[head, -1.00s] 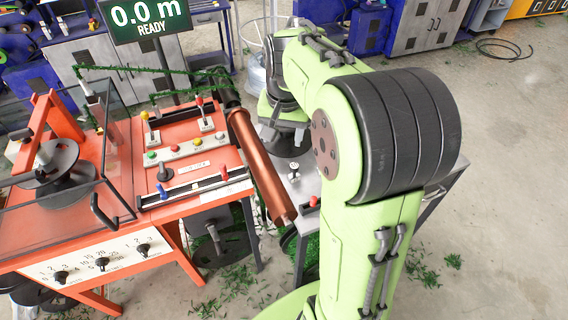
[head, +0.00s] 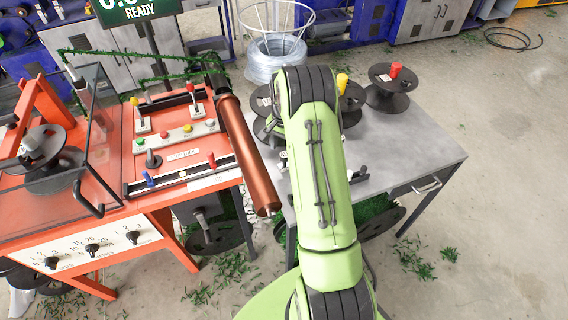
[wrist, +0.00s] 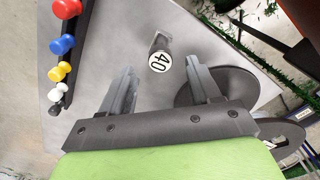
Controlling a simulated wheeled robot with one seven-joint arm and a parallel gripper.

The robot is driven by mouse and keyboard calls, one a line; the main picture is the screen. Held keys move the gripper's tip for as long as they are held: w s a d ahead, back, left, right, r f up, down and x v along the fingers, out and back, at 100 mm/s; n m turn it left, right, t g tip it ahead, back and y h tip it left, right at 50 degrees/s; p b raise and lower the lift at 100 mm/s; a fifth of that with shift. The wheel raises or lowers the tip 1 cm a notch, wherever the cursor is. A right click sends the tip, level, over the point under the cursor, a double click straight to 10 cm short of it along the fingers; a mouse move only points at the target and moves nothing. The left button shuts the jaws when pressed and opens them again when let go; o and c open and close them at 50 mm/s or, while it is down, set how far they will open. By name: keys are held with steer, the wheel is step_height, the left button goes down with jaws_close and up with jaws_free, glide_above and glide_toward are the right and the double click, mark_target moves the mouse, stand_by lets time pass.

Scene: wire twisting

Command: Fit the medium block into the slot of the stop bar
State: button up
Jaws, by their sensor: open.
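In the wrist view my gripper (wrist: 160,78) is open and empty, with its two grey fingers spread apart over the grey table. A small dark grey block (wrist: 160,45) with a round white "40" mark lies on the table just beyond the fingertips, roughly between them and not touching them. I cannot tell from its size alone that it is the medium one. On the orange machine in the head view, a long black slotted bar (head: 190,176) carries a blue and a red knob. I cannot tell which bar is the stop bar. My arm hides my gripper in the head view.
Black spools (head: 388,90) stand at the back of the grey table (head: 425,150). A spool (wrist: 216,86) lies beside the right finger in the wrist view. A black rack (wrist: 72,40) with several coloured knobs is at left. A copper roller (head: 247,150) borders the orange machine.

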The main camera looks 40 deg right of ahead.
mark_target(284, 154)
step_height(284, 154, down, 5)
steer(key=shift+f+b, duration=0.1)
steer(key=shift+b, duration=0.3)
jaws_close()
